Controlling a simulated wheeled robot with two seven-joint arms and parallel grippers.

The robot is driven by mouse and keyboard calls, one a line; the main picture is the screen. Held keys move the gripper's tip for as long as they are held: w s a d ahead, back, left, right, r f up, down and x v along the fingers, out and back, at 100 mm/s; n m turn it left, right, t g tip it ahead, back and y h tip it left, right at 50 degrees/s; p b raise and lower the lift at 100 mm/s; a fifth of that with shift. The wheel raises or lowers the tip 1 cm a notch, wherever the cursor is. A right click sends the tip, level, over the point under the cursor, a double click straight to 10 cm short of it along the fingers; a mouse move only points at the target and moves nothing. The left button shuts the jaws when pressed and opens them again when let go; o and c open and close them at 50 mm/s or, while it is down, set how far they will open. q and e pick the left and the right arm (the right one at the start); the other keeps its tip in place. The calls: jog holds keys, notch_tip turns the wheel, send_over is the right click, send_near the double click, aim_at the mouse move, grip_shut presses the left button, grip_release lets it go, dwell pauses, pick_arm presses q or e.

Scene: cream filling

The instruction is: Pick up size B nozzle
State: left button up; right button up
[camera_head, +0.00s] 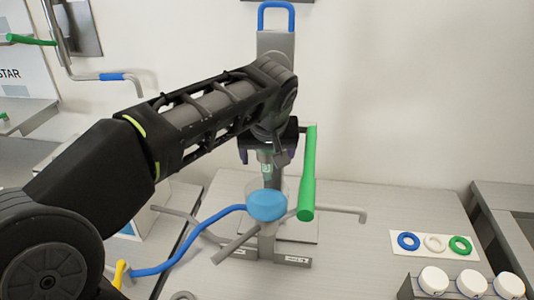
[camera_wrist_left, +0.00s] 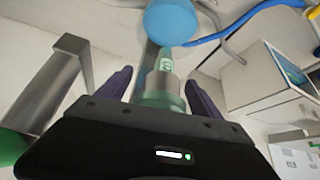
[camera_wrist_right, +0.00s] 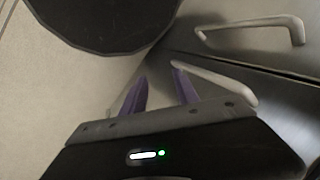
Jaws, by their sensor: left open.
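A translucent green nozzle (camera_head: 266,168) with a pale letter label, too small to read surely, points down in the middle of the head view. It also shows in the left wrist view (camera_wrist_left: 163,86), upside down there, with a grey band around it. My left gripper (camera_head: 268,155) is open around the nozzle, one purple finger on each side. In the left wrist view gaps show between the fingers (camera_wrist_left: 160,85) and the nozzle. My right gripper (camera_wrist_right: 160,75) shows only in its own wrist view, its fingers apart with nothing between them.
A blue round piece (camera_head: 267,205) sits just below the nozzle on a grey machine (camera_head: 272,238). A green bar (camera_head: 308,175) stands close on the right, a blue curved handle (camera_head: 190,245) on the left. Coloured rings and white-lidded containers (camera_head: 434,280) are at right. A drawer handle (camera_wrist_right: 250,32) is near my right gripper.

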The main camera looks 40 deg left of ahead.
pick_arm(q)
grip_shut()
dwell(0.8)
